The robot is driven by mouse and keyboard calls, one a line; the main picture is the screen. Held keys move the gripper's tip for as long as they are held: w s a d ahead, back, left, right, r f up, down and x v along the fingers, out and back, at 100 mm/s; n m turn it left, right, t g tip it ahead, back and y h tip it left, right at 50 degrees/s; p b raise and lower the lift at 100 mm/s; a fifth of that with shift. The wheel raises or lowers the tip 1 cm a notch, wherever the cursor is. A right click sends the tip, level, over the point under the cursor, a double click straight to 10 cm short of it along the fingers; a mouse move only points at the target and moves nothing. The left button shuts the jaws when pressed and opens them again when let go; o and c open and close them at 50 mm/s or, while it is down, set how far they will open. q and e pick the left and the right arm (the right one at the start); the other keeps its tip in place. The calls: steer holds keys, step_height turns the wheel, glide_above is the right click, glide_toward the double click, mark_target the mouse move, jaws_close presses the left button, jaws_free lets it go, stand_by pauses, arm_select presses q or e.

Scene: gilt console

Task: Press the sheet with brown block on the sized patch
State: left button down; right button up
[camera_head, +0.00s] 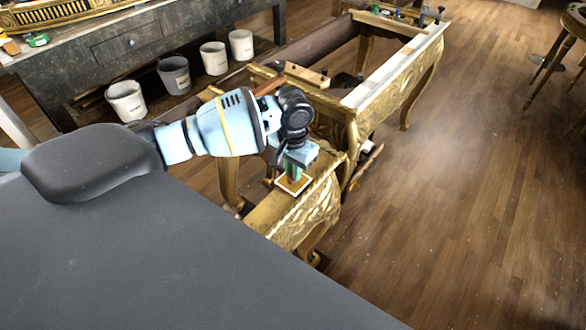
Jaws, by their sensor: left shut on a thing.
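My left gripper (293,172) reaches over the gilt console and points down at its near end. It is shut on a small block (292,178), which is mostly hidden by the fingers; I take it to be the brown block. Right below it, a small square with a pale edge and golden-orange middle (301,186) lies on the console top. I cannot tell the sheet from the sized patch in this square. The block's lower end is at or just above the square; touching cannot be told. My right gripper is not in view.
The gilt console (268,212) has carved sides and an open middle. Its far part (395,68) carries a pale top strip and small items. A dark workbench (130,42) with several white and grey buckets (127,101) stands behind at left. Wooden floor (460,200) is clear at right.

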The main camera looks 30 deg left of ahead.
arm_select(q)
steer(key=shift+f, duration=0.25)
steer(key=shift+f, duration=0.4)
stand_by(0.6)
stand_by(0.4)
steer(key=shift+f, duration=0.15)
stand_by(0.7)
steer(key=shift+s+f, duration=0.1)
steer(key=shift+s, duration=0.05)
stand_by(0.9)
steer(key=shift+f, duration=0.1)
stand_by(0.8)
